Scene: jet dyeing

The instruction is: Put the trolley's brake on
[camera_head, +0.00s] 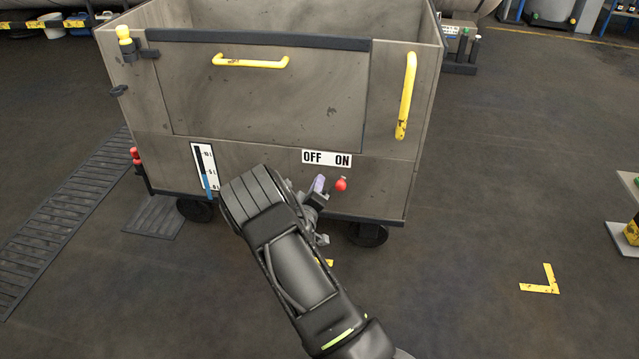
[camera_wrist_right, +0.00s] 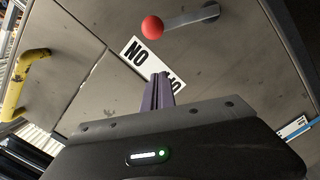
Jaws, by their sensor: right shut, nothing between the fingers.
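The trolley (camera_head: 270,100) is a grey metal box on black wheels. Its brake lever has a red knob (camera_head: 341,184) on the front panel, below the word ON of the OFF/ON label (camera_head: 327,158). In the right wrist view the red knob (camera_wrist_right: 152,27) sits on the end of a grey lever arm (camera_wrist_right: 190,17), pointing toward the ON side. My right gripper (camera_head: 319,184) is shut and empty, just left of the knob and apart from it. In the wrist view its fingers (camera_wrist_right: 158,92) overlap part of the label (camera_wrist_right: 138,52). My left gripper is not in view.
Yellow handles (camera_head: 250,61) (camera_head: 406,95) stick out from the trolley's front. A drain grate (camera_head: 70,210) lies on the floor at left. A yellow corner mark (camera_head: 543,282) is on the floor at right. The floor right of the trolley is largely clear.

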